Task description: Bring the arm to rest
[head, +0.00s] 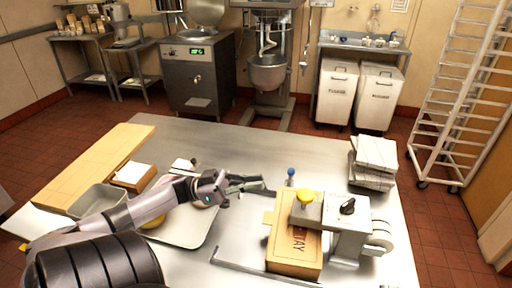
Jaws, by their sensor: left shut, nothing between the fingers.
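My left arm reaches in from the lower left across the steel table (232,143). Its gripper (262,185) is shut and empty. It hangs over the table between a grey tray (188,236) and a tape machine (348,228). Part of the tray and what lies in it are hidden behind my arm. My right gripper does not show.
A blue-topped knob (291,172) rises just right of the fingertips. A stack of white packs (374,160) is at the right. A wooden board (100,165) lies at the left. The table's back middle is clear.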

